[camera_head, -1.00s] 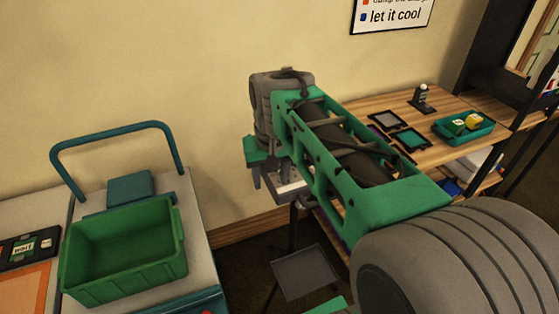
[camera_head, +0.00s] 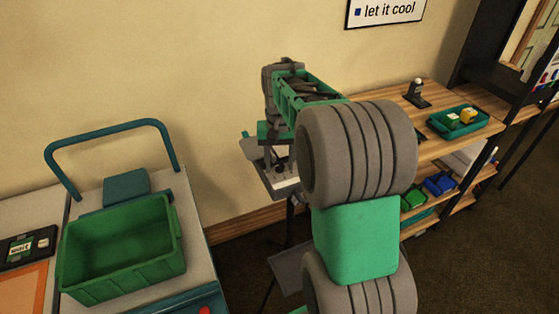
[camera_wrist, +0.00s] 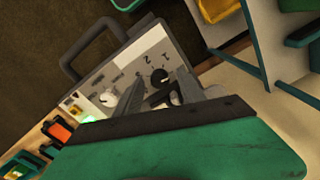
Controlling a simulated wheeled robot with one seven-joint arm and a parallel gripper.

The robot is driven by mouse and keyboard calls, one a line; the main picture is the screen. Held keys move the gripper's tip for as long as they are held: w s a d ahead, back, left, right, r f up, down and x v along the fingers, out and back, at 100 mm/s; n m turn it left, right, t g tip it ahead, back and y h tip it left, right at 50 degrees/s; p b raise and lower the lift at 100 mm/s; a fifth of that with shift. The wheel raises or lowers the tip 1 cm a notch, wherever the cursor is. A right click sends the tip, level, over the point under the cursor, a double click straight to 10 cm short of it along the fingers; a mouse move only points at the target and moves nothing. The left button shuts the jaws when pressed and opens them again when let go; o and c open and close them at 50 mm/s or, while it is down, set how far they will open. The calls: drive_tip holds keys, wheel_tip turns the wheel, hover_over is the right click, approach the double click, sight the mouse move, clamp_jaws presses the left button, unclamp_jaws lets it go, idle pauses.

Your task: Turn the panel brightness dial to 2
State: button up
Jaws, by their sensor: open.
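A grey control panel (camera_wrist: 135,72) with a handle-like bar fills the upper middle of the wrist view. It carries a black round dial (camera_wrist: 158,76) with the figures 1 and 2 printed beside it, and a white round knob (camera_wrist: 108,98). I cannot read which of them is labelled panel brightness. My gripper (camera_wrist: 158,102) is open, its fingers over the panel just short of the black dial, with no contact that I can make out. In the head view the panel's pale face (camera_head: 285,184) shows below my wrist, and its dials are mostly hidden by my arm.
A wooden shelf (camera_head: 440,135) at right holds a teal tray (camera_head: 458,122) with small blocks.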

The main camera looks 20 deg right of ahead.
clamp_jaws()
idle(0.4)
drive_tip(key=shift+n, duration=0.3)
drive_tip(key=n, duration=0.5)
drive_tip(key=shift+r+p, duration=0.15)
drive_tip(key=shift+p, duration=0.15)
drive_tip(key=n, duration=0.9)
drive_tip(key=shift+n+p, duration=0.35)
drive_tip(key=shift+n, duration=0.05)
drive_tip(key=n, duration=0.4)
drive_tip(key=shift+n, duration=0.4)
